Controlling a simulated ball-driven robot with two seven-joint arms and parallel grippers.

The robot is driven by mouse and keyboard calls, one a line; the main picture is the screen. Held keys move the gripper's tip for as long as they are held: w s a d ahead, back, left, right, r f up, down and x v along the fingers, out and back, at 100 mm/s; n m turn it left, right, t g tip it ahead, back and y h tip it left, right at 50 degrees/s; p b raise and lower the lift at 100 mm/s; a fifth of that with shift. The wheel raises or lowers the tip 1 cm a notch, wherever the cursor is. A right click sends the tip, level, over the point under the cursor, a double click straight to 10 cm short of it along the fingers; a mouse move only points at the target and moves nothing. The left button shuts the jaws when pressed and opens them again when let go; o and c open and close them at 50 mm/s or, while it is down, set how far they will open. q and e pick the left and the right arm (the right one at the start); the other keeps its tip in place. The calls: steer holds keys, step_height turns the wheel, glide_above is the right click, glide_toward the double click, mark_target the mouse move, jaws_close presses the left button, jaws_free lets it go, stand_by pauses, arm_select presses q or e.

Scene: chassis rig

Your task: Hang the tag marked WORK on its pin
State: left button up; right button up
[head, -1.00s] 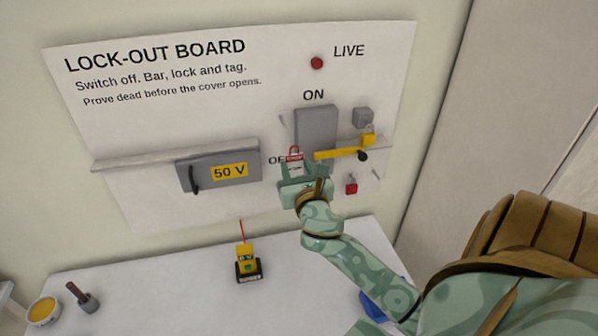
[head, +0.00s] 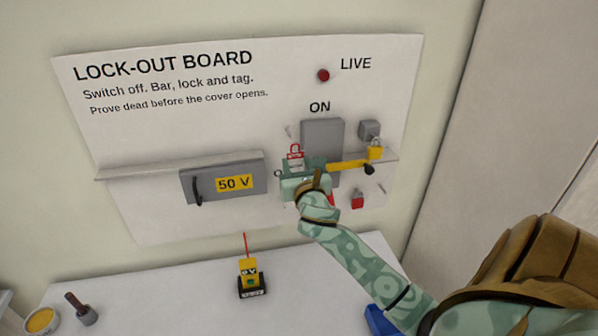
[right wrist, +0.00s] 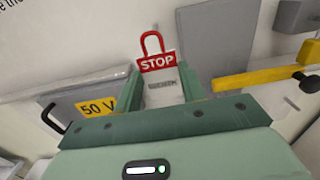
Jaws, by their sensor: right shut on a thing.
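The tag (head: 295,154) has a red loop on top, a red STOP band and a white lower part. My right gripper (head: 302,168) is shut on its lower part and holds it upright in front of the board, left of the grey switch. In the right wrist view the tag (right wrist: 158,66) stands between the fingers (right wrist: 163,88); its lower print is too blurred to read. A small thin pin-like piece (head: 288,131) shows on the board just above the tag's loop. I cannot tell whether the loop touches it. My left gripper is not in view.
A red padlock (head: 358,199) hangs below. The grey 50 V cover (head: 222,181) is at left. A yellow meter (head: 249,277) stands on the table (head: 190,290).

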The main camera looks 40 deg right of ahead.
mark_target(295, 159)
steer(key=shift+b+x, duration=1.15)
steer(key=shift+x, duration=1.4)
steer(key=shift+b+x, duration=0.9)
steer(key=shift+x, duration=0.6)
steer(key=shift+r+v, duration=0.15)
steer(key=shift+v, duration=0.65)
steer(key=shift+r+v, duration=0.15)
steer(key=shift+v, duration=0.65)
steer(key=shift+p+v, duration=1.05)
steer(key=shift+v, duration=0.45)
steer(key=shift+p+v, duration=0.55)
steer(key=shift+v, duration=0.9)
